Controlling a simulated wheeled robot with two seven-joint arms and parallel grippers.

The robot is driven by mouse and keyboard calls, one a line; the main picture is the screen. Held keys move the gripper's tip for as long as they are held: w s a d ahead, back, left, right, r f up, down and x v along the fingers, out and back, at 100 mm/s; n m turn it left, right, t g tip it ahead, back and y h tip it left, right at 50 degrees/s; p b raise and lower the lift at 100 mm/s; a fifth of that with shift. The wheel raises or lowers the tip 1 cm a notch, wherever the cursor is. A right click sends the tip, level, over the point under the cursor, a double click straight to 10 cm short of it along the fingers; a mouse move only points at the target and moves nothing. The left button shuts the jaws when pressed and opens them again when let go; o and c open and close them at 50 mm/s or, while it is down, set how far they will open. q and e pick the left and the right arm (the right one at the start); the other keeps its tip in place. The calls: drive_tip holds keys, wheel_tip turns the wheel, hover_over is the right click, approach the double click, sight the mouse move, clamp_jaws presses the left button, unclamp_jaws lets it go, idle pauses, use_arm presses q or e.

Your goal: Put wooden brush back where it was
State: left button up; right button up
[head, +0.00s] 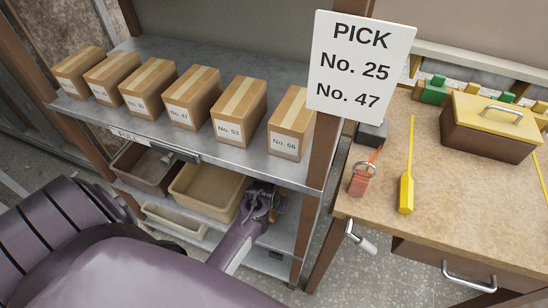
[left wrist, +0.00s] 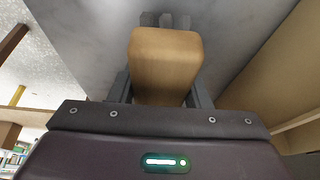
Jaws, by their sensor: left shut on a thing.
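My left gripper (head: 268,200) is at the lower part of the metal shelf unit, to the right of a tan bin. In the left wrist view its fingers (left wrist: 162,88) are shut on the wooden brush (left wrist: 166,62), seen as a plain tan block with rounded edges. In the head view the brush is mostly hidden by the gripper. A grey metal surface lies beyond the brush in the wrist view. I cannot tell whether the brush touches it. My right gripper is not in view.
The tan bin (head: 207,190) and a brown bin (head: 144,168) stand left of the gripper. Above is a shelf (head: 215,147) with several numbered cartons. A workbench (head: 447,213) at right holds a toolbox (head: 490,137) and a yellow tool (head: 407,192). A PICK sign (head: 361,65) stands between.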

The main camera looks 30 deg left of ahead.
use_arm(q)
drive_tip(key=shift+f, duration=1.25)
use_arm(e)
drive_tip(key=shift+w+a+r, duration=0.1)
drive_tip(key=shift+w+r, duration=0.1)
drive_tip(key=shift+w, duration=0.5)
